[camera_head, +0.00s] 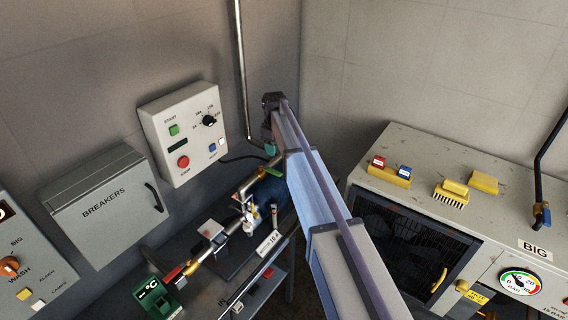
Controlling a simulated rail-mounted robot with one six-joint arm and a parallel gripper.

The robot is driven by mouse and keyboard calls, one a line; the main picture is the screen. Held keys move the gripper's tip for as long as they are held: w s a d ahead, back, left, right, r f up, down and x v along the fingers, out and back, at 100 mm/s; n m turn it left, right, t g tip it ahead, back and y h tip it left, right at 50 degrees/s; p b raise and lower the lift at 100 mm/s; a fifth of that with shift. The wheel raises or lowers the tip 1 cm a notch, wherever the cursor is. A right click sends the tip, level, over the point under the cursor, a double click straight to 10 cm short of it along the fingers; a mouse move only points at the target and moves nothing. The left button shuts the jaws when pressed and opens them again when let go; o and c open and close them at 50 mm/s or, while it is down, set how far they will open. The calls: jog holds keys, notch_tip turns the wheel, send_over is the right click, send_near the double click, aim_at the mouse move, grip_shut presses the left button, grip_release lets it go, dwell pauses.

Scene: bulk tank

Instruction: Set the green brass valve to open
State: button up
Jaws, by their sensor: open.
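The green brass valve sits on the pipe run near the middle of the view. I cannot tell the lever's exact setting from this angle. My arm reaches from the bottom up to the back wall corner.
A red-handled valve (174,273) and a green °C display (157,297) are at the lower left. A start/stop control box (186,132) and a breakers box (108,203) are on the left wall. A grey cabinet (420,160) with sponges and a brush stands right.

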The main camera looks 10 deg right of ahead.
aim_at(275, 171)
jog(key=f+b, duration=1)
jog(key=f, duration=0.1)
jog(key=shift+w+a+f+b, duration=0.1)
jog(key=shift+w+f+b, duration=0.1)
jog(key=shift+b, duration=0.2)
jog(key=shift+r, duration=0.1)
grip_shut()
